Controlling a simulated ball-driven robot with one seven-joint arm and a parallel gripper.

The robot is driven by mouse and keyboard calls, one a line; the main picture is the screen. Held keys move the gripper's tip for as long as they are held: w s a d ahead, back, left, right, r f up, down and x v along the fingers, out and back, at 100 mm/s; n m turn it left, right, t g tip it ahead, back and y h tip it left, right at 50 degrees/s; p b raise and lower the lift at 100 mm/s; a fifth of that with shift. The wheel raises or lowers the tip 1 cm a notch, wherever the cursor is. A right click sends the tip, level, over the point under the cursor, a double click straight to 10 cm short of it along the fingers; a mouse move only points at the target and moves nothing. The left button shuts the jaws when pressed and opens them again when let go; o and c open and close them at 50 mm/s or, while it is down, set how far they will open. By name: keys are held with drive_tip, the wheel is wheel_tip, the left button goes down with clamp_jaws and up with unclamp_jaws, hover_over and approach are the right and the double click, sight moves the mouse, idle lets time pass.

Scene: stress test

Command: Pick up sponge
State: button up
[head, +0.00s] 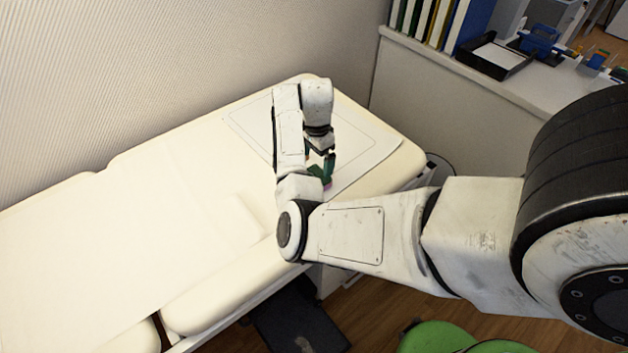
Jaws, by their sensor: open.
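My gripper (320,162) is over the far right end of the cream padded couch (150,230), pointing down, with its jaws open. My arm reaches in from the right and hides part of the area around it. Green parts show at the jaws, and I cannot tell whether they belong to the gripper or to a thing between the jaws. A small pink patch (327,187) shows just below them. It may be part of the sponge, but it is too small and too covered to be sure.
A thin pale sheet (375,150) lies under the gripper. A wall stands behind the couch. A counter (440,70) at the back right holds binders (425,20) and a black tray (495,58). Green seats (435,338) stand at the bottom. The couch's left part is clear.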

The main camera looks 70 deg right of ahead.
sight(317, 172)
drive_tip(key=shift+s+f, duration=0.2)
drive_tip(key=shift+f, duration=3.05)
drive_tip(key=shift+c, duration=0.5)
drive_tip(key=c, duration=0.7)
drive_tip(key=shift+r, duration=0.15)
